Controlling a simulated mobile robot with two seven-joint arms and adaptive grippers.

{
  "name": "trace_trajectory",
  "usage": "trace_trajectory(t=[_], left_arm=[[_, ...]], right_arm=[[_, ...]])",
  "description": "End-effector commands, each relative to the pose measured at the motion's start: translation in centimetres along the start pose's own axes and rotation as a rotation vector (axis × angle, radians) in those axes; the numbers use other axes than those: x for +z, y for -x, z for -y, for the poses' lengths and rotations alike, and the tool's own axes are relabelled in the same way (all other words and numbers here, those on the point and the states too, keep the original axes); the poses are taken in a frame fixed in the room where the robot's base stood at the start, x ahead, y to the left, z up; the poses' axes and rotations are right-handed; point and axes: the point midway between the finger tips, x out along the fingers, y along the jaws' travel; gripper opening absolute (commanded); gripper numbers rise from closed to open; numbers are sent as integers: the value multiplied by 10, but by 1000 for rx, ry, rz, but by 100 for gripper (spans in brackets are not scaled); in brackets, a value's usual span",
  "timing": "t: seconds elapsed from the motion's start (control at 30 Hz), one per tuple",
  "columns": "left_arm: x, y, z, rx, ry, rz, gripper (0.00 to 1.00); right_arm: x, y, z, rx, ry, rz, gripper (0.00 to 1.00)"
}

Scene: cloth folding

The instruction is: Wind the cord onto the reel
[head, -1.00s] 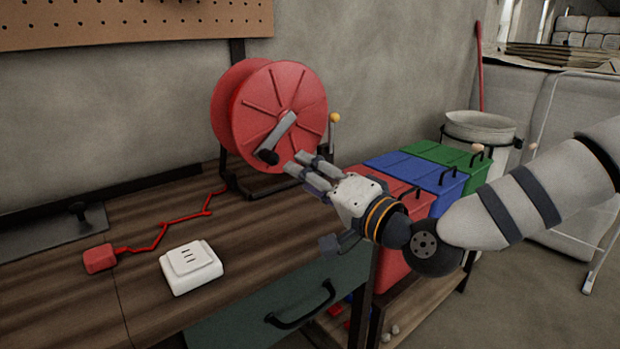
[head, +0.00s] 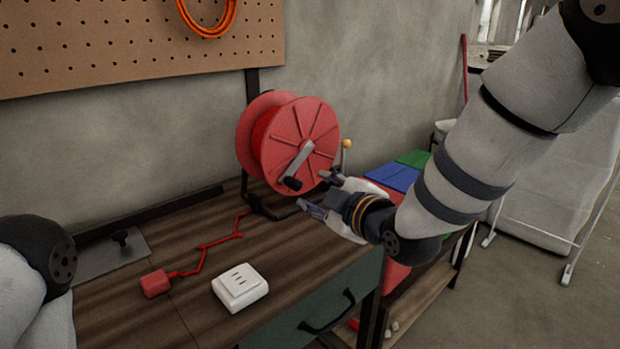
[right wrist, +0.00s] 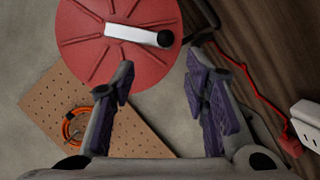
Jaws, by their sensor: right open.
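The red reel (head: 318,132) stands on its black frame at the back of the workbench, with a grey crank (head: 299,160) and dark knob (head: 292,184) on its face. The red cord (head: 205,252) runs loosely over the bench from the reel's base to a red plug (head: 155,284). My right gripper (head: 318,193) is open and empty, just right of and below the knob. In the right wrist view the reel (right wrist: 120,65) and crank knob (right wrist: 165,38) lie beyond the open fingers (right wrist: 165,85). Part of my left arm shows at lower left; its gripper is out of frame.
A white socket box (head: 240,288) sits on the bench (head: 190,318) near the cord. A yellow-tipped lever (head: 346,145) stands right of the reel. Blue (head: 391,177) and green bins are partly behind my right arm. A pegboard (head: 140,45) holds an orange cable loop (head: 208,22).

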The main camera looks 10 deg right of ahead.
Motion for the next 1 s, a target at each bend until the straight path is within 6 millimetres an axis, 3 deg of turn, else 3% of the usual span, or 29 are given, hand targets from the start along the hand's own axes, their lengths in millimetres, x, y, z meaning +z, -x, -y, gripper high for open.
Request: trace_trajectory(t=[0.43, 0.6, 0.83, 0.87, 1.0], left_arm=[[13, -15, 1, -2, 0, 56, 0], [18, -20, 1, -3, 1, 75, 0], [17, -19, 1, -3, 1, 71, 0], [17, -19, 1, -3, 1, 71, 0], [17, -19, 1, -3, 1, 70, 0]], right_arm=[[10, -104, 14, -18, -11, 10, 42], [9, -119, 12, -15, -9, 9, 42], [6, -119, 8, -11, -7, 6, 42], [6, -119, 8, -11, -7, 6, 39], [6, -119, 8, -11, -7, 5, 8]])
